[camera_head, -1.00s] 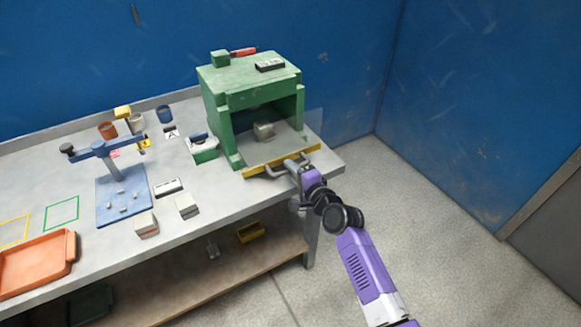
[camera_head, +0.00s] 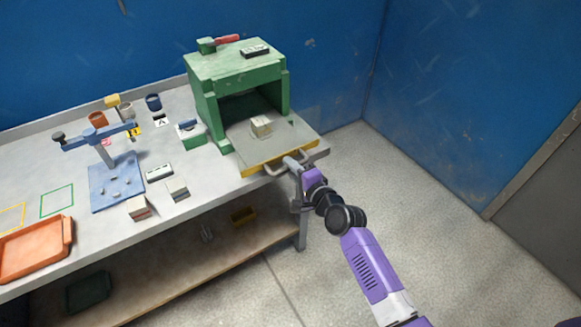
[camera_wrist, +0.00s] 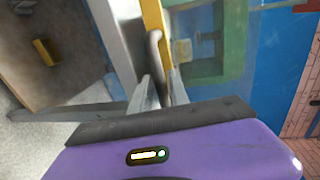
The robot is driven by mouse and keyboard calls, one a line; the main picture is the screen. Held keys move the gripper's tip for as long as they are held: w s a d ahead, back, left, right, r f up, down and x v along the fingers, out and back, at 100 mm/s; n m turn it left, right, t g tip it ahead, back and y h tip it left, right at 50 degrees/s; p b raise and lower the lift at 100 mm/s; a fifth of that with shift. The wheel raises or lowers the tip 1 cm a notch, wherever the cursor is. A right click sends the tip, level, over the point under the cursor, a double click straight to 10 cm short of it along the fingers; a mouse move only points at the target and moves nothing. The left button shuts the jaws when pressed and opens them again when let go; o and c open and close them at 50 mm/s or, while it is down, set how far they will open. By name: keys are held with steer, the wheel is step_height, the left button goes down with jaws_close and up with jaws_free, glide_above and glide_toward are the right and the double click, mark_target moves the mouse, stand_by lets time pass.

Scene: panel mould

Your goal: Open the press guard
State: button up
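The green press (camera_head: 232,66) stands on the bench with its front opening facing me and a pale block (camera_head: 260,126) in view in it. The guard's yellow bar (camera_head: 258,169) lies low along the front, at bench-edge height. Its clear panel is hard to make out against the grey surface; in the wrist view a see-through sheet (camera_wrist: 205,45) shows beside the yellow bar (camera_wrist: 154,20). My gripper (camera_head: 290,163) is at the guard's handle. In the wrist view the fingers (camera_wrist: 160,92) stand close on both sides of the grey handle (camera_wrist: 154,48) and appear shut on it.
A blue stand (camera_head: 108,155), small boxes (camera_head: 177,189) and an orange tray (camera_head: 35,250) occupy the bench to the left. A lower shelf (camera_head: 190,270) lies beneath. The floor (camera_head: 410,190) right of the bench is clear.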

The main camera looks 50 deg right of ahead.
steer(key=shift+o, duration=0.9)
steer(key=shift+s, duration=0.1)
steer(key=v, duration=0.7)
steer(key=shift+s, duration=0.25)
steer(key=shift+a+r, duration=0.1)
steer(key=shift+r, duration=0.05)
